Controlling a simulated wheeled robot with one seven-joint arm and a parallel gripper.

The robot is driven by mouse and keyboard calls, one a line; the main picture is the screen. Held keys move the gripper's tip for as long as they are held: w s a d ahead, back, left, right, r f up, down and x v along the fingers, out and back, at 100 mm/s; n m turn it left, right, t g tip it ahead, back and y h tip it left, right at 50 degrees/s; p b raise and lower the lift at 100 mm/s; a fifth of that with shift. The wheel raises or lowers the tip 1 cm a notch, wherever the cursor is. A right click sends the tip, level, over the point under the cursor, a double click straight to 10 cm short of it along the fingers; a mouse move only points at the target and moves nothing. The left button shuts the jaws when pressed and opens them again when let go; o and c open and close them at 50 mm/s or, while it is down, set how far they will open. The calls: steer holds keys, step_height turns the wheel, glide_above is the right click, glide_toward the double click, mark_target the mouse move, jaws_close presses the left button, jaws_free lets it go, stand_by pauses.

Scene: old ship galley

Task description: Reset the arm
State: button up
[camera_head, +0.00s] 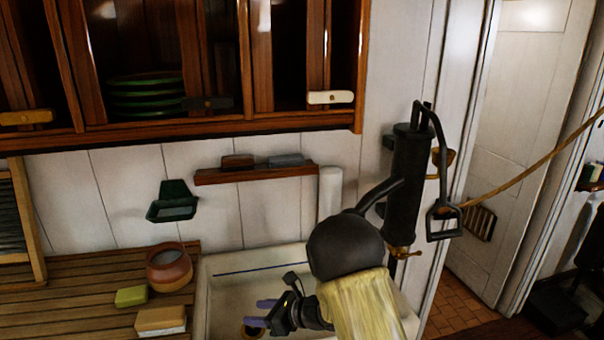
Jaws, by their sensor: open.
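My gripper (266,313) is low in the middle of the view, over the white sink (225,272). Its purple-tipped fingers point left, stand apart, and hold nothing that I can see. A dark round part of my arm rises behind the gripper, and a pale yellow, streaked shape below it hides part of the sink.
A black hand pump (408,170) stands right of my arm, close to it. A clay pot (169,267), a green sponge (131,296) and a brush or block (161,321) are on the slatted board (70,300). A wooden shelf (256,174) and a cabinet (190,128) are above. A rope crosses the doorway.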

steer(key=d+f+m+t+h+b, duration=0.1)
steer(key=d+m+h+b, duration=0.1)
steer(key=d+m, duration=0.2)
steer(key=w+d+f+m+t+h+b, duration=0.1)
steer(key=d+f+m+h+b, duration=0.1)
steer(key=m, duration=0.6)
steer(key=w+d+f+m+t+h+b, duration=0.1)
steer(key=d+m+t+h+b, duration=0.1)
steer(key=d+m, duration=0.4)
steer(key=shift+w+d+f+h+b, duration=0.15)
steer(key=shift+d+h+b, duration=0.4)
steer(key=shift+b, duration=0.45)
steer(key=s+d+f+m+g+h+b, duration=0.1)
steer(key=s+d+f+m+h+b, duration=0.25)
steer(key=s+d+m, duration=0.45)
steer(key=s+d+f+m+g+h+b, duration=0.25)
steer(key=f+m+b, duration=0.2)
steer(key=m, duration=0.75)
steer(key=s+d+f+m+g+b, duration=0.25)
steer(key=s+m+b, duration=0.25)
steer(key=s+m, duration=0.65)
step_height(320, 180, up, 12)
steer(key=p, duration=1.2)
steer(key=shift+s+a+f+n+y, duration=0.15)
steer(key=shift+n+y, duration=0.2)
steer(key=shift+n, duration=0.1)
steer(key=shift+o, duration=0.4)
